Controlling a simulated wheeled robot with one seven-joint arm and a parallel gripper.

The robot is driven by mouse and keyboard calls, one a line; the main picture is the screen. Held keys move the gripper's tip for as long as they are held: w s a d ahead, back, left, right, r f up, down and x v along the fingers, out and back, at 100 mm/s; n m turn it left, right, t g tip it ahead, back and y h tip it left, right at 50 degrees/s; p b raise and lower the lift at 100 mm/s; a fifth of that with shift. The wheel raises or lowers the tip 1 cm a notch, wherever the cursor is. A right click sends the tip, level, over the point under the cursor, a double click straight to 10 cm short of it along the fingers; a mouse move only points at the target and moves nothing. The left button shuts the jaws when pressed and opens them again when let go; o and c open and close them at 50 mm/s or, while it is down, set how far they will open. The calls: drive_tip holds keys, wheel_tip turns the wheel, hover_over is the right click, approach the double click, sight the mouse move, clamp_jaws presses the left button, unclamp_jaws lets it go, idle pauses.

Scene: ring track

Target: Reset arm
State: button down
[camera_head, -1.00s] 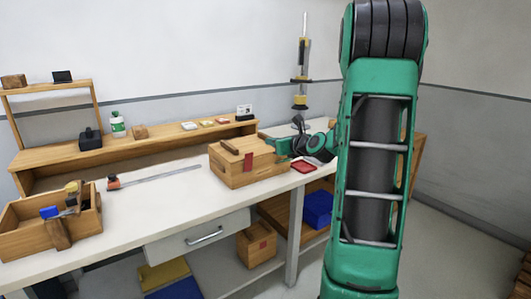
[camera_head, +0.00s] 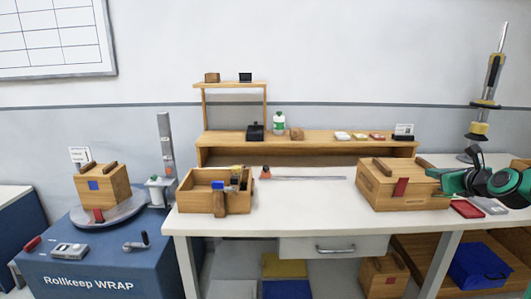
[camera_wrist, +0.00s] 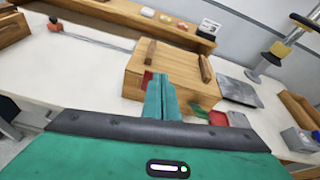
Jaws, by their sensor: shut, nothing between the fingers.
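My gripper (camera_wrist: 161,97) shows in the wrist view with its green fingers together and nothing between them. The fingertips lie in front of a closed wooden box (camera_wrist: 168,68) in that view; whether they touch it I cannot tell. In the head view my gripper (camera_head: 436,177) reaches in from the right edge, at the right side of the same wooden box (camera_head: 398,192) with a red tag. Most of my arm is outside the head view.
An open wooden crate of tools (camera_head: 187,199) stands at the bench's left. A shelf (camera_head: 300,140) runs along the back. A blue wrap machine (camera_head: 100,262) carrying a wooden box (camera_head: 104,185) stands left of the bench (camera_head: 290,220). The bench's middle front is clear.

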drive_tip(key=s+a+f+n+g, duration=0.7)
drive_tip(key=s+a+n, duration=0.45)
drive_tip(key=n, duration=0.25)
drive_tip(key=s+a+f+n+g, duration=0.1)
drive_tip(key=s+a+n+g, duration=0.2)
drive_tip(key=s+n, duration=0.4)
drive_tip(key=s+a+f+n+g+y, duration=0.1)
drive_tip(key=s+a+n+g, duration=0.2)
drive_tip(key=s, duration=1.5)
drive_tip(key=n+g, duration=0.1)
drive_tip(key=n, duration=0.3)
drive_tip(key=shift+s+a+f+n, duration=0.25)
drive_tip(key=shift+s+a+n, duration=0.05)
drive_tip(key=shift+s+n, duration=0.1)
drive_tip(key=shift+s, duration=0.1)
